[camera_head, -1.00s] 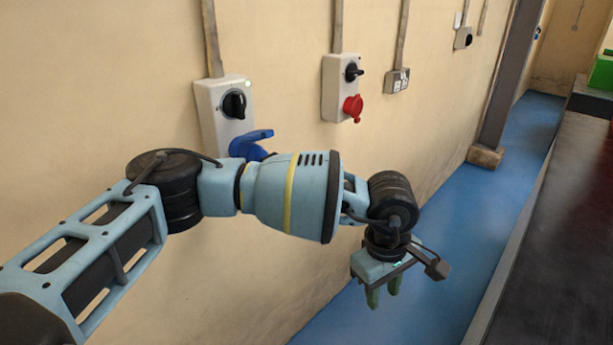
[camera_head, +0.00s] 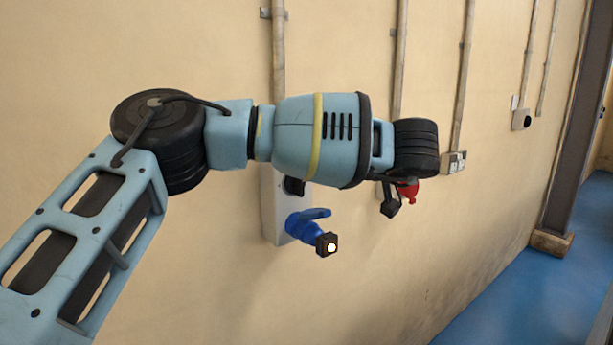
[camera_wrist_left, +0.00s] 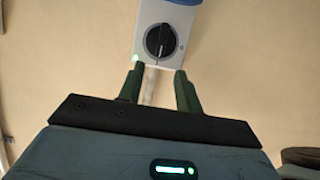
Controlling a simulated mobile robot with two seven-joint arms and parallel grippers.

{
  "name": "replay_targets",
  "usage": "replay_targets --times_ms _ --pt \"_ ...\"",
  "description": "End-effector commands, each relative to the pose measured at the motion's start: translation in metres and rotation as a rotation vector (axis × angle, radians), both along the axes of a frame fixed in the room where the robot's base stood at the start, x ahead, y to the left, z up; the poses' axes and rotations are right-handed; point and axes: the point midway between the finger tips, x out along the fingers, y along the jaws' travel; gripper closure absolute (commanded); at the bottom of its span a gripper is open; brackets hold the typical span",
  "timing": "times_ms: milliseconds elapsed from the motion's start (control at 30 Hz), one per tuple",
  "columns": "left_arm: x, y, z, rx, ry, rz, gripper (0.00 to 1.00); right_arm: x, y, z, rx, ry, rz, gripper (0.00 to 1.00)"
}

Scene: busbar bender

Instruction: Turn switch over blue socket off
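The light grey switch box with the blue socket is partly behind my left arm in the head view. Its black rotary switch (camera_head: 295,186) shows just under the arm, above the blue socket (camera_head: 303,225). In the wrist view, the box is upside down, with the round black switch (camera_wrist_left: 160,41) in the middle and the blue socket (camera_wrist_left: 182,2) cut off at the top. The switch's grip bar looks near upright, slightly tilted. My left gripper (camera_wrist_left: 158,74) is open and empty, its green fingers pointing at the box's edge, short of the switch. My arm hides it in the head view.
A red socket (camera_head: 410,190) is partly hidden behind my wrist. A small dark block with a white light (camera_head: 327,245) shows before the blue socket. Conduits run up the wall; blue floor lies at the lower right.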

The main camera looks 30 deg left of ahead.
Motion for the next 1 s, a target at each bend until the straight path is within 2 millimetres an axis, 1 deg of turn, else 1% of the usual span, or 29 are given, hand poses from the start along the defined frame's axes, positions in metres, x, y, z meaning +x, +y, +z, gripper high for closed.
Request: replay_targets --times_ms 33,233,400,600,900,1000 --pt "0.003 0.007 -0.005 -0.002 0.005 0.003 0.65 -0.001 0.0 -0.001 -0.001 0.003 0.0 0.64" --pt "0.014 0.034 -0.018 -0.004 0.005 0.003 0.65 -0.002 0.0 -0.002 0.0 0.006 0.0 0.64" --pt "0.021 0.049 -0.024 -0.004 0.003 0.0 0.65 0.0 0.0 0.0 0.001 0.001 0.0 0.64" --pt "0.024 0.058 -0.027 -0.003 0.001 0.0 0.65 0.0 0.0 0.001 0.001 -0.001 -0.001 0.64" --pt "0.025 0.059 -0.027 -0.001 0.001 0.0 0.65 0.0 0.001 0.001 0.002 -0.001 0.0 0.64" --pt "0.024 0.059 -0.027 -0.001 0.001 0.0 0.79 0.0 0.001 0.001 0.002 -0.001 0.0 0.64"
